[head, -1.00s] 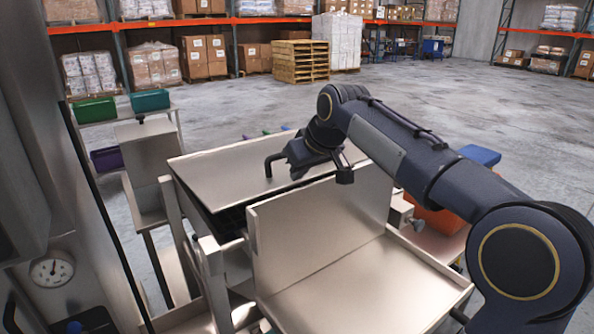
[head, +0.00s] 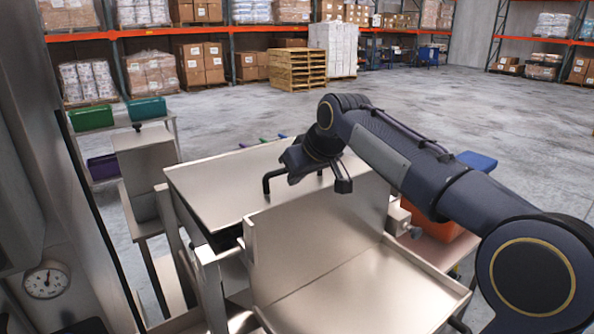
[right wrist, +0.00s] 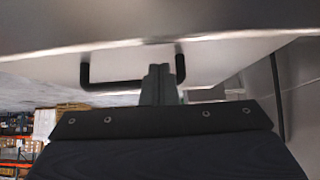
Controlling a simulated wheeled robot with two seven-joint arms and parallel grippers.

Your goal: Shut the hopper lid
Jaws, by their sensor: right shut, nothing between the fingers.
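The hopper lid (head: 225,190) is a flat bare-metal panel in the middle of the head view, looking close to level. A dark strip shows beneath its near edge. It has a black bar handle (head: 266,183), partly hidden by my right gripper. My right gripper (head: 296,168) is over the lid at the handle, its fingertips hard to make out there. In the right wrist view the fingers (right wrist: 160,84) are shut and empty, overlapping the handle (right wrist: 112,86) between its two legs, not gripping it. I cannot tell whether they touch the lid. My left gripper is out of view.
A metal tray with an upright back panel (head: 315,235) stands close in front of the lid. An orange bin (head: 432,222) is at the right. A dial gauge (head: 46,281) is at lower left. Green (head: 91,117) and teal bins (head: 147,108) sit on a stand behind. Open floor lies beyond.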

